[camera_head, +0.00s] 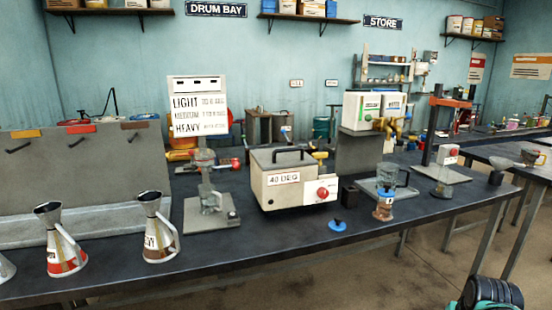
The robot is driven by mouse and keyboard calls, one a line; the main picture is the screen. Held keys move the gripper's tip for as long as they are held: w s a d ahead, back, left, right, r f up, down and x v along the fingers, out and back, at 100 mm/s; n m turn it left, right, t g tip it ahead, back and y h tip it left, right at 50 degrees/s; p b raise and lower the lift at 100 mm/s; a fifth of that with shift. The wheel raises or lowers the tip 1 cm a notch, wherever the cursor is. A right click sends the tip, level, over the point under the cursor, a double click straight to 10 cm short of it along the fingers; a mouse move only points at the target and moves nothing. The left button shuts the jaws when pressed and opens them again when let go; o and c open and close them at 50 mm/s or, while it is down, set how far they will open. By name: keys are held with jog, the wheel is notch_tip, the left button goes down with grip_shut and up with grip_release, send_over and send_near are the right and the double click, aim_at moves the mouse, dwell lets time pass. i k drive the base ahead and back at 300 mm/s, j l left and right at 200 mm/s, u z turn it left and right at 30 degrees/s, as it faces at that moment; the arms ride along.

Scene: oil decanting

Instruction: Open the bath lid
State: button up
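The bath is a cream box (292,190) marked "40 DEG", with a red knob (322,193) on its front right. It stands near the middle of the dark bench. Its grey lid (270,162) lies flat on top and looks closed. A black bar handle (289,152) rises from the lid. My gripper is not in view. A black and teal part at the bottom right corner looks like a piece of my own arm, well apart from the bath.
A stand with a viscosity sign (200,105) is left of the bath. Metal jugs (158,230) stand further left. A blue-capped item (337,226) and a small copper-coloured vessel (384,208) sit at the front right. The bench (275,235) is clear just before the bath.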

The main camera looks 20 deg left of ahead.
aim_at(279, 158)
jog(key=u, duration=1.1)
